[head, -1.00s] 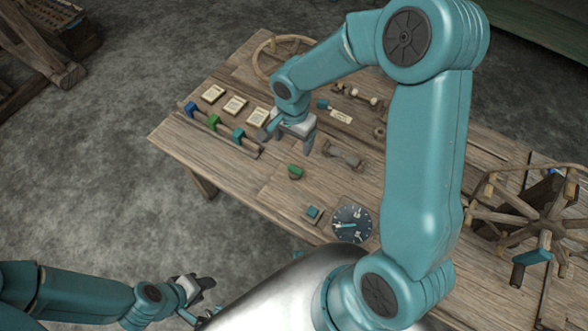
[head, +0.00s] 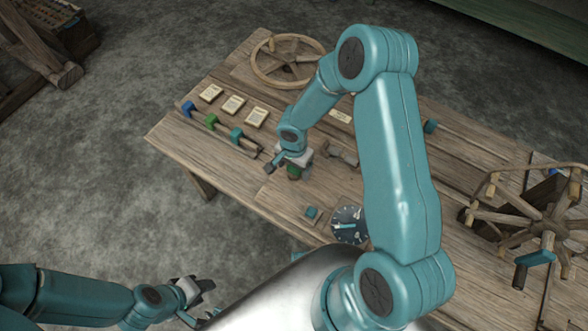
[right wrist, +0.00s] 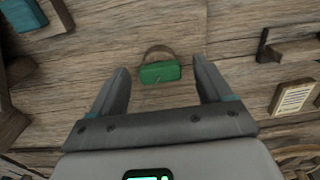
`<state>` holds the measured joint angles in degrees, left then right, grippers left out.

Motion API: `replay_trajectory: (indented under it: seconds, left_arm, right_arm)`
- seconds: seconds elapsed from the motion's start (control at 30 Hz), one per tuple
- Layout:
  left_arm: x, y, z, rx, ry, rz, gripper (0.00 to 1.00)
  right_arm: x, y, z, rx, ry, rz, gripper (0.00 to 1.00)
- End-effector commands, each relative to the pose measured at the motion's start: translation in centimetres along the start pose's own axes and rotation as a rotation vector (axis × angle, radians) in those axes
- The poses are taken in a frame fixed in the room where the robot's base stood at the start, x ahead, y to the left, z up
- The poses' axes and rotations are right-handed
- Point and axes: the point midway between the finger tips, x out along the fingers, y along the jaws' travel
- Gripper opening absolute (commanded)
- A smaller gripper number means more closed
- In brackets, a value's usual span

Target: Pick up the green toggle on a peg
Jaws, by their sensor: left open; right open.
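The green toggle (right wrist: 160,72) lies on the wooden tabletop, with a rounded tan piece against its far side, likely the peg. In the head view the green toggle (head: 293,173) is partly hidden under my right gripper (head: 289,168). My right gripper is open. In the right wrist view its two fingers stand on either side of the toggle, with gaps between, and it is not gripped. My left gripper (head: 203,287) is open and empty, away from the table at the lower left.
A rail (head: 222,134) with blue, green and teal pieces lies left of my right gripper, with paper cards (head: 233,105) behind it. A round dial (head: 350,225) and small teal block (head: 312,213) lie nearer. A spoked wheel (head: 540,230) stands at the right.

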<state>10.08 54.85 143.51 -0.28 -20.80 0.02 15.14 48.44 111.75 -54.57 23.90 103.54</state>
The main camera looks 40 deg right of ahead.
Motion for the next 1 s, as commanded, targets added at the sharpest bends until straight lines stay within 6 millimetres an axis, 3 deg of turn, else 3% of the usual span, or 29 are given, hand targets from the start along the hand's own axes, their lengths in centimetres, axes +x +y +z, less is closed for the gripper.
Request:
replay_trajectory:
  seconds: [0.17,0.33,0.77,0.87,1.0]
  left_arm:
    - [0.0,0.0,0.0,0.0,0.0,0.0,0.43]
    - [0.0,0.0,0.0,0.0,0.0,0.0,0.43]
    - [-0.2,0.1,0.0,0.0,0.0,0.0,0.43]
    - [-0.4,0.1,0.0,0.0,0.0,0.0,0.43]
    - [-0.8,0.3,0.0,0.0,0.0,0.0,0.43]
  right_arm:
    - [0.0,0.0,0.0,0.0,0.0,-0.001,0.75]
    - [-0.1,0.0,0.0,0.0,0.0,0.0,0.2]
    - [-0.9,0.0,-0.1,0.001,0.002,-0.002,0.19]
    - [-2.2,-0.1,-0.1,0.001,0.003,-0.003,0.19]
    - [-5.5,-0.1,-0.1,0.001,0.005,-0.006,0.19]
